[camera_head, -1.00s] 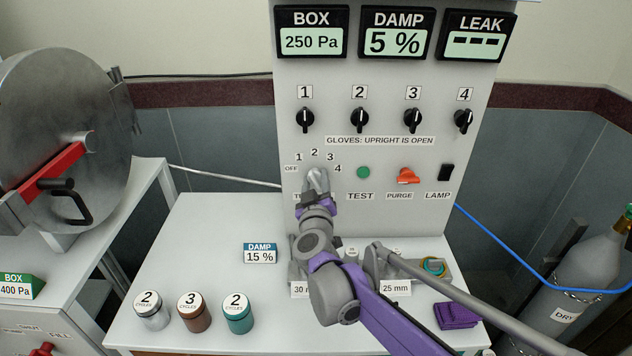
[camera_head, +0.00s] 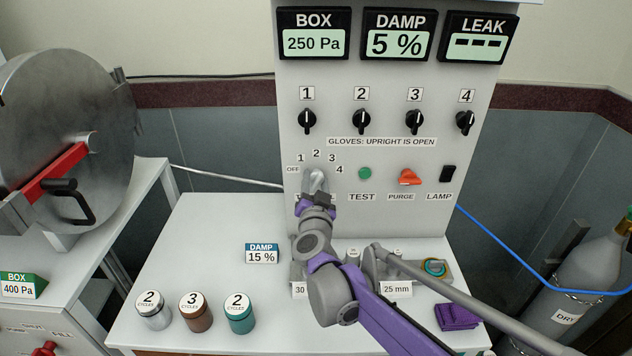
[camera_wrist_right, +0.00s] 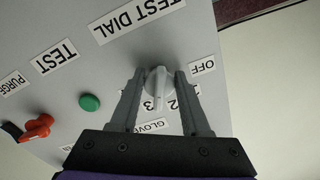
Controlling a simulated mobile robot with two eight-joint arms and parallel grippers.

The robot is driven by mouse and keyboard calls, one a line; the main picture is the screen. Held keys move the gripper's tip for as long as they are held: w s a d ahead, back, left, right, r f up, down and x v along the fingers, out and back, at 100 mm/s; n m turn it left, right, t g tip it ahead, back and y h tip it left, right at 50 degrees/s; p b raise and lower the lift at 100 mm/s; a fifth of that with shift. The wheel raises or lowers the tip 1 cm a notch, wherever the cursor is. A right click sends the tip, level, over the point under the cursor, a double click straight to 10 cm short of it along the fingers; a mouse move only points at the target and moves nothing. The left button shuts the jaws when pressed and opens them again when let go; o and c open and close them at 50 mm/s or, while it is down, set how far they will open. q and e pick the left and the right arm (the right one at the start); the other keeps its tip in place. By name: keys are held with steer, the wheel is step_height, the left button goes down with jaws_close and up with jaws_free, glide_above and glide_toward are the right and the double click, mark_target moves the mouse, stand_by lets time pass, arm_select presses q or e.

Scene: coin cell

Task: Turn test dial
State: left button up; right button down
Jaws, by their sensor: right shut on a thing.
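The grey test dial (camera_wrist_right: 158,88) is on the panel, below the numbers 1 to 4 and right of OFF in the head view (camera_head: 317,180). In the right wrist view its pointed handle aims roughly between 2 and 3; the exact mark is hard to tell. My right gripper (camera_head: 317,197) is shut on the dial, with one finger on each side of it in the right wrist view (camera_wrist_right: 160,76). The fingers hide some of the numbers. My left gripper is not in view.
Right of the dial are a green TEST button (camera_head: 365,173), an orange PURGE handle (camera_head: 410,177) and a black LAMP switch (camera_head: 447,174). Several black glove knobs (camera_head: 361,121) sit above. Three labelled jars (camera_head: 195,312) stand on the table's front left.

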steer(key=m, duration=0.5)
steer(key=shift+a+r+m+p, duration=0.1)
steer(key=shift+m+p, duration=0.2)
steer(key=shift+p, duration=0.05)
steer(key=shift+m+p, duration=0.35)
steer(key=shift+m, duration=1.95)
steer(key=shift+c, duration=1.9)
jaws_free()
steer(key=shift+s, duration=0.15)
steer(key=s, duration=1)
steer(key=shift+s, duration=0.3)
